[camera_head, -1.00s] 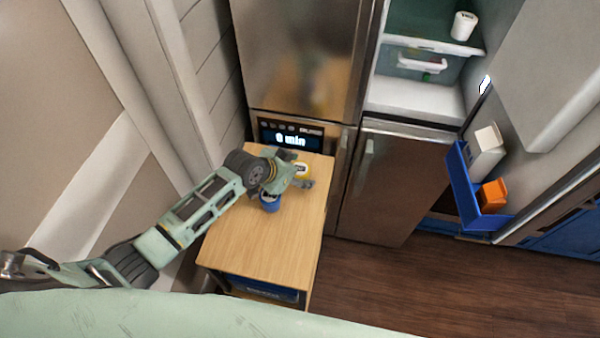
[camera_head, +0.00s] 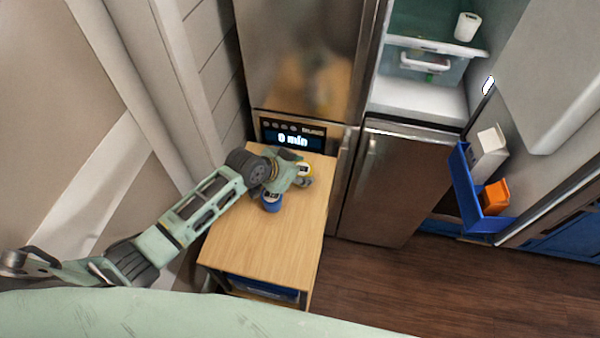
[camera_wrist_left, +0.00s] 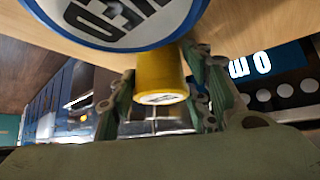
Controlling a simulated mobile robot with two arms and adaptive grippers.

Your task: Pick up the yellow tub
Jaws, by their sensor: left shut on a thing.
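The yellow tub (camera_head: 305,169) with a white label is at the far end of the wooden table, partly hidden by my left gripper (camera_head: 300,176) in the head view. In the left wrist view the yellow tub (camera_wrist_left: 161,76) sits between the two fingers of my left gripper (camera_wrist_left: 163,100), which are shut on it. From these views I cannot tell whether the tub touches the table. A blue tub (camera_head: 271,202) with a white lid stands beside the gripper, on the near side. My right gripper is not in view.
The wooden table (camera_head: 262,245) is clear at its near end. An oven display panel (camera_head: 292,138) is just behind the table. To the right, the fridge stands open, with a white cup (camera_head: 467,26) on a shelf. A blue door rack (camera_head: 470,195) holds an orange box (camera_head: 495,196).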

